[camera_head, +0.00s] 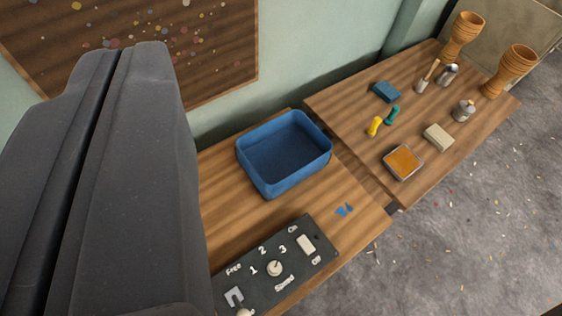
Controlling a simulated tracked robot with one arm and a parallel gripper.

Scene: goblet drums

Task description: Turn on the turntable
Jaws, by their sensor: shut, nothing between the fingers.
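A dark control panel (322,252) lies on the near wooden table, low in the picture. It bears a cream rocker switch (306,244) between the words On and Off. A round cream knob (274,268) labelled Speed sits among the numbers 1, 2 and 3. I cannot see a turntable platter. My gripper (118,55), large and dark grey, fills the left side, shut and empty. It hides the left part of the table and stands apart from the switch in the picture.
A blue open bin (284,155) stands behind the panel, with a blue mark (344,210) beside it. A second table (350,103) at right holds goblet drums (510,70), small tools, blocks and an orange-topped tray (403,162). Grey floor lies at lower right.

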